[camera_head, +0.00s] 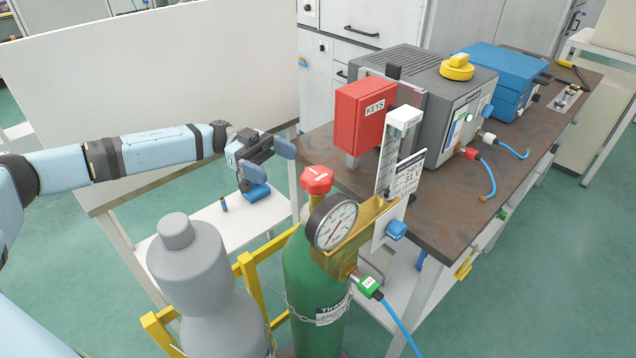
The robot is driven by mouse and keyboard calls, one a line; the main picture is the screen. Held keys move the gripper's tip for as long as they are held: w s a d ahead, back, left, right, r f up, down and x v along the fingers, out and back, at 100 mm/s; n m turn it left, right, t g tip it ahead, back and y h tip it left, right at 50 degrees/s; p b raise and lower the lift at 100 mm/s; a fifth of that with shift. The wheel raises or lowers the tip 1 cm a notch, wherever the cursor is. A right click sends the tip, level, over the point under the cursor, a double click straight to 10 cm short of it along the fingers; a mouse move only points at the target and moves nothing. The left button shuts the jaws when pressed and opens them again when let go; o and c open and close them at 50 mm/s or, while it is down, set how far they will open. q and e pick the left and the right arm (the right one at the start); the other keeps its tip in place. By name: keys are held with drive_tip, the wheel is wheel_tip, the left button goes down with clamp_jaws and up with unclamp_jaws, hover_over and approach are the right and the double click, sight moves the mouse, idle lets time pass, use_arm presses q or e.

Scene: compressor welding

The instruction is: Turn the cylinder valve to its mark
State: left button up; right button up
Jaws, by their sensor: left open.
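The cylinder valve is a red knob (317,180) with a white mark on top, above the green gas cylinder (312,290). A round pressure gauge (334,222) and a brass regulator (362,232) sit just right of and below the knob. My left gripper (274,171) is open and empty, its blue fingers apart, to the upper left of the red knob. A small gap shows between the upper finger and the knob in the picture; the true distance is unclear. The neck under the knob is mostly hidden by the gauge. My right gripper is out of view.
A grey cylinder (200,275) stands left of the green one, by a yellow frame (250,280). A flowmeter tube (392,150) rises close right of the gauge. The brown bench (440,225) carries a red KEYS box (362,115). A white low table (215,228) lies behind.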

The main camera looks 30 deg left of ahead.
sight(331, 188)
use_arm(q)
drive_tip(key=d, duration=0.7)
drive_tip(key=s+d, duration=0.1)
drive_tip(key=d, duration=0.3)
drive_tip(key=shift+p, duration=0.35)
drive_tip(key=shift+a, duration=0.1)
drive_tip(key=c, duration=0.9)
